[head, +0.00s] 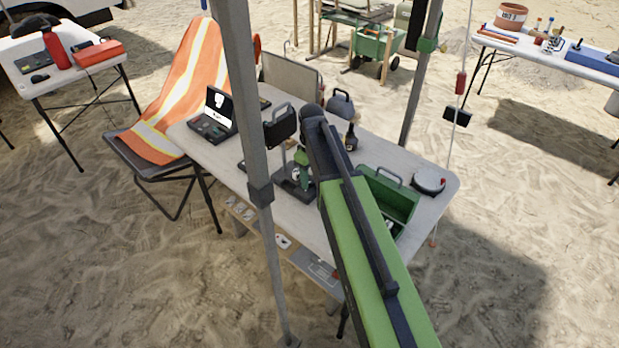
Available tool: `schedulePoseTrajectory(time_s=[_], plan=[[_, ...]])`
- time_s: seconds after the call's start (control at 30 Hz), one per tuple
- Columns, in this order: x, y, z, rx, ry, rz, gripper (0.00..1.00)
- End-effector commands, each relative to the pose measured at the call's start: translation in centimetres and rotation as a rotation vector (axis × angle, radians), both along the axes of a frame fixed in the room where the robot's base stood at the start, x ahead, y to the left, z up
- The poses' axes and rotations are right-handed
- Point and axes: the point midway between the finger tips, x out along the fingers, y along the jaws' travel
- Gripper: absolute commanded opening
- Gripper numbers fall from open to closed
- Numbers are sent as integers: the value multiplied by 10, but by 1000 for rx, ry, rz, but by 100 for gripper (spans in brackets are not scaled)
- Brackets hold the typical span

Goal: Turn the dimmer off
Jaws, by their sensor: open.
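My green and black arm rises from the bottom right across the work table (335,225). Its dark upper end covers part of the tabletop, and my gripper does not show. I cannot pick out the dimmer for certain. A black panel that looks like a lamp (281,126) stands over a dark base (288,190), with a small green object (302,160) beside my arm. A round device with a red part (428,181) is at the right end.
A grey canopy pole (245,110) stands before the table, another (421,75) behind. An open green toolbox (390,195) sits beside my arm. A chair with an orange vest (180,90) is left. Other tables stand at both sides. Sand at the lower left is clear.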

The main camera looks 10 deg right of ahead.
Motion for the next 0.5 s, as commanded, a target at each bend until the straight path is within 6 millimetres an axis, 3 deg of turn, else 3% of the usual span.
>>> schedulePoseTrajectory(time_s=[0.5], plan=[[-1, 0, 110, 0, 0, 0, 47]])
